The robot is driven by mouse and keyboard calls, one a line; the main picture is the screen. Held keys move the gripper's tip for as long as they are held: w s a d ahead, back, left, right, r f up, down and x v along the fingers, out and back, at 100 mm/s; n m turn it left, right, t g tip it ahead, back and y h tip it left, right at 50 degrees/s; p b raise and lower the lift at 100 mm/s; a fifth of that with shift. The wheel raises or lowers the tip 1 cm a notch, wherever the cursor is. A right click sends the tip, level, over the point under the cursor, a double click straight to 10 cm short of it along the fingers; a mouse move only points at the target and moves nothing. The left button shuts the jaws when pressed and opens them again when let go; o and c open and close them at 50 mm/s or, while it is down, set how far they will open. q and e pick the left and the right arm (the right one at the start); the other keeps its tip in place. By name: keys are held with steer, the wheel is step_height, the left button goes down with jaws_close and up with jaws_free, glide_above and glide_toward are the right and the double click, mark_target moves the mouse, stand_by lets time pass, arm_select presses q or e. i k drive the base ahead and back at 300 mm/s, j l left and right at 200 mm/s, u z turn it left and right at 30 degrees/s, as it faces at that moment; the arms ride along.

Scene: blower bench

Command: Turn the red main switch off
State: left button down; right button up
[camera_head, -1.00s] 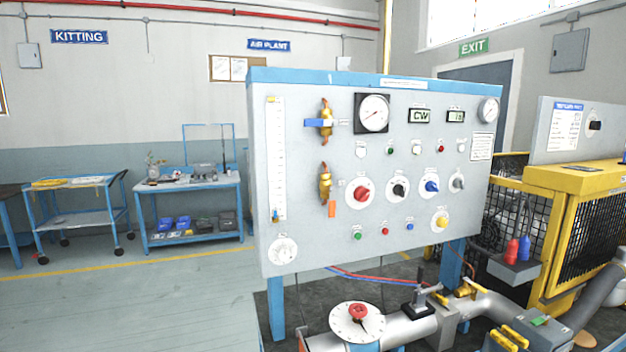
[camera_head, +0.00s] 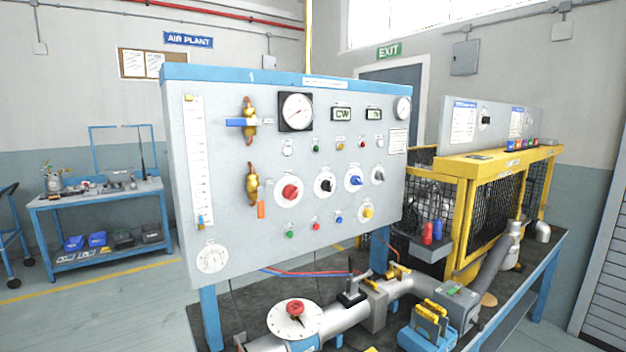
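A grey control panel (camera_head: 225,230) with a blue top edge stands in front of me. The red rotary switch (camera_head: 290,191) sits on a round white plate at the left of a row of knobs. To its right are a black knob (camera_head: 325,186), a blue knob (camera_head: 355,181) and a small grey knob (camera_head: 378,175). A yellow knob (camera_head: 367,213) is below them. The red switch's exact setting is too small to read. Another red knob (camera_head: 295,308) tops a white dial on the pipe below. Neither of my grippers shows.
A yellow mesh guard (camera_head: 459,222) stands right of the panel. Pipes and a grey valve block (camera_head: 460,300) lie below on the bench. A blue tool cart (camera_head: 100,195) stands at the far left. Open floor lies left of the panel.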

mark_target(291, 192)
steer(key=l+z, duration=0.25)
steer(key=i+l+z, duration=0.2)
steer(key=l, duration=0.25)
steer(key=i+l+z, duration=0.1)
steer(key=l+z, duration=0.15)
steer(key=l, duration=0.15)
